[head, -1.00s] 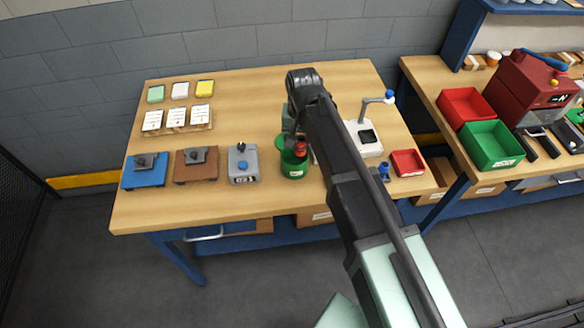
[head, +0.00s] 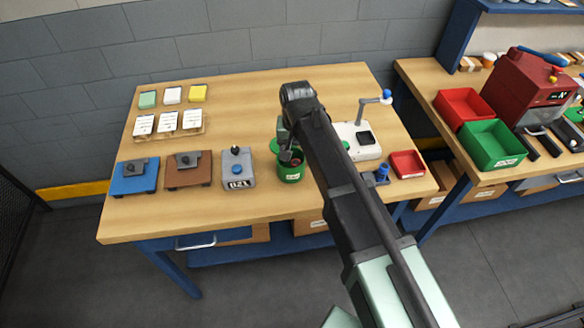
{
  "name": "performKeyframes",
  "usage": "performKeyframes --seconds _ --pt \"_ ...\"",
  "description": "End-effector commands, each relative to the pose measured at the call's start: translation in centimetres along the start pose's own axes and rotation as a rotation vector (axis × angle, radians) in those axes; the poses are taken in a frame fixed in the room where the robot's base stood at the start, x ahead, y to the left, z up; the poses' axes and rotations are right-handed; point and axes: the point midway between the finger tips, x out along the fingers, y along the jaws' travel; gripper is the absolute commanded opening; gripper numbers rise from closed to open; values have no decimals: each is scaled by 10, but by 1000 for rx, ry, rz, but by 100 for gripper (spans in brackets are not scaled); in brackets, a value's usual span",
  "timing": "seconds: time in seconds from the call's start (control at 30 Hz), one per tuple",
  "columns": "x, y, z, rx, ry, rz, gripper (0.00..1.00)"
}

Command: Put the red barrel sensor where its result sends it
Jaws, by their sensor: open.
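The green round bin (head: 291,176) stands on the wooden bench, right of the grey tester with a blue button (head: 238,177). My gripper (head: 287,156) is open at the mouth of this bin, its fingers pointing down. A small dark reddish patch (head: 296,161) shows inside the bin beside the fingers; it looks like the red barrel sensor, but it is too small and shaded to be sure. A red tray (head: 407,164) sits at the bench's right end. My arm hides part of the bench right of the green bin.
A blue fixture (head: 135,180) and a brown fixture (head: 188,177) stand left of the tester. Cards (head: 168,122) and coloured blocks lie behind them. A white device with a post (head: 360,142) stands right of my arm. The second bench holds a red bin (head: 464,107) and green bin (head: 492,146).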

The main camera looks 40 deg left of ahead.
Motion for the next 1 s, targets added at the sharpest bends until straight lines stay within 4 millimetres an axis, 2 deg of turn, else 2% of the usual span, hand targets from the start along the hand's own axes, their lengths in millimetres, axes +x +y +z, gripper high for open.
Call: performKeyframes --seconds 0.17,0.5,0.6,1.0 --pt "-16 0 0 0 0 0 60" --pt "-96 0 0 0 0 0 60" --pt "-109 0 0 0 0 0 60" --pt "-108 0 0 0 0 0 60"
